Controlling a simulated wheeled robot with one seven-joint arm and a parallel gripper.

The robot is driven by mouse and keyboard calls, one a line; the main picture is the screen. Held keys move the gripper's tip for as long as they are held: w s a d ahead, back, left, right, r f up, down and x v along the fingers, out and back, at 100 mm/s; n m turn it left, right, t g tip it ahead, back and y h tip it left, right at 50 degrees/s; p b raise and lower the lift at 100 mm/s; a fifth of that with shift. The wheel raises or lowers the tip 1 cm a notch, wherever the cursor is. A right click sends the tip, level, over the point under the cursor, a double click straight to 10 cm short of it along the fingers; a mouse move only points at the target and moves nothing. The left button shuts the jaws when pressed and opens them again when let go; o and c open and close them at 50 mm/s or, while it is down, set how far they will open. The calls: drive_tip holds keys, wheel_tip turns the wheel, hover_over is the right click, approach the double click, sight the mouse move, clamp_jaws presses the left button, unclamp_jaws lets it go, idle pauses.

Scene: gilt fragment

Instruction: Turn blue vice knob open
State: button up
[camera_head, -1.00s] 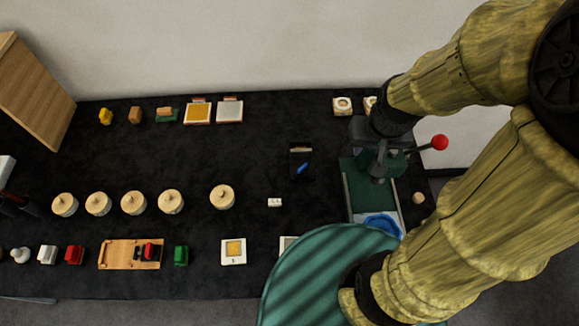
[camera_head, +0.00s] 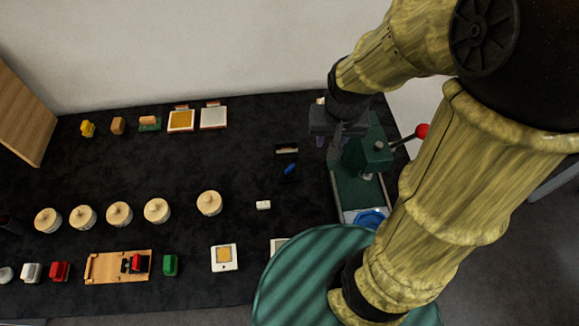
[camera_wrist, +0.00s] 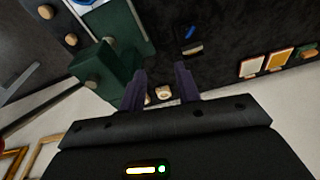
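A green vice (camera_head: 368,153) with a long bed stands at the right end of the black table. It also shows in the wrist view (camera_wrist: 118,68). A blue round part (camera_head: 370,217), seemingly the knob, sits at the vice's near end, partly hidden by my arm. In the wrist view only a sliver of blue shows at the top edge (camera_wrist: 82,2). My gripper (camera_head: 327,150) is above the table at the vice's far left side, away from the blue part. In the wrist view my gripper (camera_wrist: 162,75) is open, with nothing between its fingertips.
A red-balled lever (camera_head: 422,131) sticks out right of the vice. A small black box (camera_head: 286,149) and a blue piece (camera_head: 290,169) lie left of it. Several round wooden lids (camera_head: 209,203) stand farther left. The wall rises behind the table.

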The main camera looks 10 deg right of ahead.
sight(290, 167)
drive_tip(key=w+a+f+m+g+b, duration=0.2)
drive_tip(key=w+a+f+m+b, duration=0.4)
drive_tip(key=b, duration=0.4)
drive_tip(key=w+a+m, duration=0.1)
drive_tip(key=w+a, duration=0.1)
drive_tip(key=shift+w+a+m, duration=0.15)
drive_tip(key=shift+w+m, duration=0.15)
drive_tip(key=shift+m, duration=0.1)
drive_tip(key=shift+f, duration=0.1)
wheel_tip(290, 167, down, 17)
drive_tip(key=shift+f, duration=0.15)
drive_tip(key=shift+c, duration=0.4)
clamp_jaws()
